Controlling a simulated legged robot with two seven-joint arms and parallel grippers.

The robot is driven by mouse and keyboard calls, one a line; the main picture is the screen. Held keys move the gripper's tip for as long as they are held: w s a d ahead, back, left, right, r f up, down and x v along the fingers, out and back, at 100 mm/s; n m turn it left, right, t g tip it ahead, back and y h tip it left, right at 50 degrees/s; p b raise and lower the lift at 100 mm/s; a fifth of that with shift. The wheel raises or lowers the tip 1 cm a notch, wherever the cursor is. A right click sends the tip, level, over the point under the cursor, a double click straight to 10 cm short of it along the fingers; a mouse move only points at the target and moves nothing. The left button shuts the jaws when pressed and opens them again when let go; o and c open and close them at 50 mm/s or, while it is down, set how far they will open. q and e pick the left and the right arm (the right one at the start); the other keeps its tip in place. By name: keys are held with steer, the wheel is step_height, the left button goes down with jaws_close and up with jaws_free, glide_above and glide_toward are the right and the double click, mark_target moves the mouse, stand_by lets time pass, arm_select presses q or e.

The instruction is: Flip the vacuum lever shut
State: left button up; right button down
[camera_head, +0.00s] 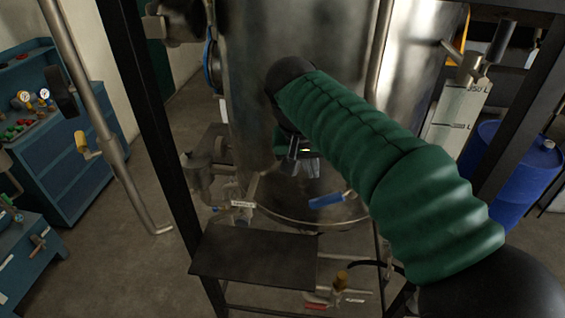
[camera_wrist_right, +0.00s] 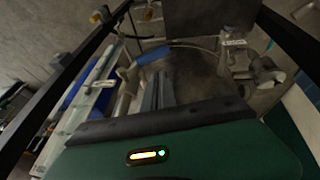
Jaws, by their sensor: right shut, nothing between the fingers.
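A lever with a blue handle (camera_head: 328,200) shows low at the front of the steel condenser vessel (camera_head: 300,60). It also shows in the right wrist view (camera_wrist_right: 152,55). I cannot read any label that names it as the vacuum lever. My right gripper (camera_head: 291,168) is shut and empty, in front of the vessel, left of and above the blue handle in the head view. In the right wrist view its fingers (camera_wrist_right: 157,92) point toward the blue handle and look apart from it. My green-sleeved right arm covers part of the vessel. My left gripper is not in view.
Dark frame posts (camera_head: 160,130) stand on both sides. A dark plate (camera_head: 254,254) lies below left of the handle. Pipes and a valve with a white tag (camera_head: 242,204) are at the left. A red-handled valve (camera_head: 316,298) is low down. A blue drum (camera_head: 515,165) stands right.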

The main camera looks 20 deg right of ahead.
mark_target(324, 197)
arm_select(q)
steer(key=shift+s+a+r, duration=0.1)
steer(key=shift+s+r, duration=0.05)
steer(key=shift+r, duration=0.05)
arm_select(e)
steer(key=shift+w+a+r, duration=0.1)
steer(key=shift+w+r, duration=0.1)
steer(key=shift+r, duration=0.4)
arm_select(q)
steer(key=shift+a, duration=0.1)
arm_select(e)
steer(key=shift+s+a, duration=0.1)
